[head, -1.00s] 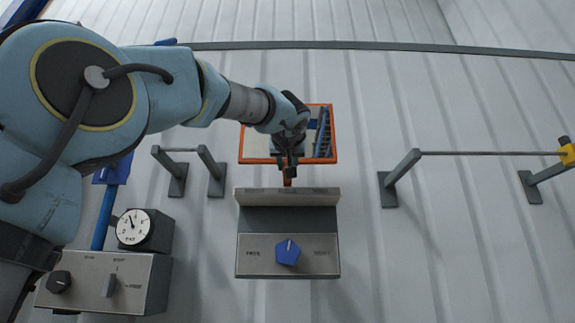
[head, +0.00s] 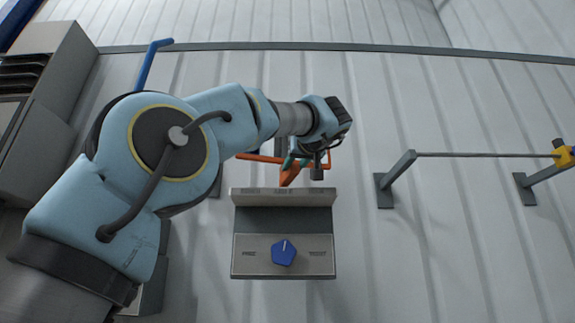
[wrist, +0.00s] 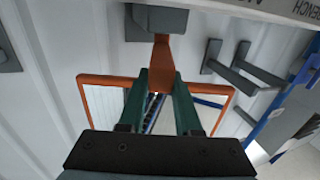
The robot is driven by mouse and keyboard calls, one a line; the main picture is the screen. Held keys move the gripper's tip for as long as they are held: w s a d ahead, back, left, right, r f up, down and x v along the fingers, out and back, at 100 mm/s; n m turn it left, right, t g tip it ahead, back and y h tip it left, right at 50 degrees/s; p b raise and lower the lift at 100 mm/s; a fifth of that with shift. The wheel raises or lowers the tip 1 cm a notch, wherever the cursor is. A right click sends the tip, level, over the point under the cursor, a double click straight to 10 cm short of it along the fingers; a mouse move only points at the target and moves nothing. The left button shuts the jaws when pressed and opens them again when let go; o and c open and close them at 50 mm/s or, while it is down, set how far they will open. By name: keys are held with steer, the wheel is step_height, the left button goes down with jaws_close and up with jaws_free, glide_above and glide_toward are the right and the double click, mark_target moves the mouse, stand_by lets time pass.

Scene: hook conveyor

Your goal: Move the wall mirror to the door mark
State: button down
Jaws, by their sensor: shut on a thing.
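The wall mirror has an orange frame. In the head view its frame (head: 258,158) now shows nearly edge-on, with an orange stem (head: 290,172) below, and my arm hides part of it. In the wrist view, the mirror frame (wrist: 103,80) spans both sides of my gripper (wrist: 163,78). Its orange stem (wrist: 162,52) runs up to a grey mount (wrist: 156,20). My gripper's green fingers are shut on the mirror near the stem. A grey ledge (head: 283,197) carries small lettering; part of a word like "BENCH" shows in the wrist view. I cannot make out a door mark.
Below the ledge is a panel (head: 255,265) with a blue knob (head: 284,252). At right, a rail (head: 485,154) on wall brackets (head: 392,182) ends near a yellow piece (head: 565,155). A grey cabinet (head: 50,95) stands at left. The wall between ledge and rail is clear.

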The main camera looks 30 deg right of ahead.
steer(key=d+n+y+p, duration=0.1)
steer(key=y+p, duration=0.1)
steer(key=shift+d+r+n+y, duration=0.15)
steer(key=shift+d+n+y, duration=0.2)
steer(key=shift+n+y, duration=0.05)
steer(key=shift+d+n+y+p, duration=0.3)
steer(key=shift+n+y+p, duration=0.15)
steer(key=shift+y, duration=0.15)
steer(key=c, duration=0.6)
jaws_free()
steer(key=shift+s, duration=0.1)
steer(key=s+b, duration=0.2)
steer(key=s, duration=0.8)
steer(key=shift+s+d+b, duration=0.35)
steer(key=shift+d, duration=0.1)
